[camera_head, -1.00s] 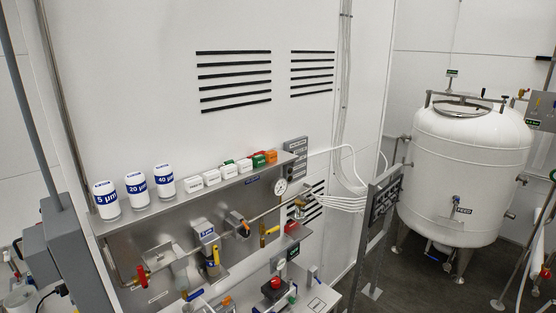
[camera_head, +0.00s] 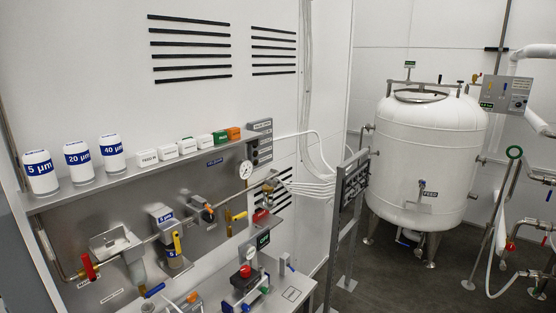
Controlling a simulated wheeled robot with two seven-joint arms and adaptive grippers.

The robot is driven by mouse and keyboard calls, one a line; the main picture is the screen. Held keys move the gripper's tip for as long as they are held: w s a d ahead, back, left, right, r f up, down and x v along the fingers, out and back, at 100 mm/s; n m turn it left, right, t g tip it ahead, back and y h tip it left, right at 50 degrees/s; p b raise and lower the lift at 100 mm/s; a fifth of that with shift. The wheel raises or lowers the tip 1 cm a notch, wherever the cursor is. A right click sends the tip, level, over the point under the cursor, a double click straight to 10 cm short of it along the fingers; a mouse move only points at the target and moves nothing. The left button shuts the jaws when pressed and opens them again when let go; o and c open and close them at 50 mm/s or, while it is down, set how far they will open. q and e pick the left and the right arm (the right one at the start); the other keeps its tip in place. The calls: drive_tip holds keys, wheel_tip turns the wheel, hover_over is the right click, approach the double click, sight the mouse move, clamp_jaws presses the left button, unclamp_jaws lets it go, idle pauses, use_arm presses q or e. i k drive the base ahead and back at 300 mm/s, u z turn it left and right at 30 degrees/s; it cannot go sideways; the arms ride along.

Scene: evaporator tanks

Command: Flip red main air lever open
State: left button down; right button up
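The red main air lever (camera_head: 88,265) is at the lower left of the steel panel, on the left end of the pipe run. It stands close to upright, tilted a little, across the pipe. A label partly readable as "MAIN" (camera_head: 90,283) is just below it. Neither of my grippers shows in the head view.
A shelf (camera_head: 70,192) above the panel holds white filter canisters (camera_head: 78,160) and several small labelled boxes. Yellow levers (camera_head: 177,243), a gauge (camera_head: 246,169) and a bench with a red button (camera_head: 245,272) are to the right. A white tank (camera_head: 425,165) stands beyond, with open floor before it.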

sight(86, 259)
drive_tip(key=u, duration=1.35)
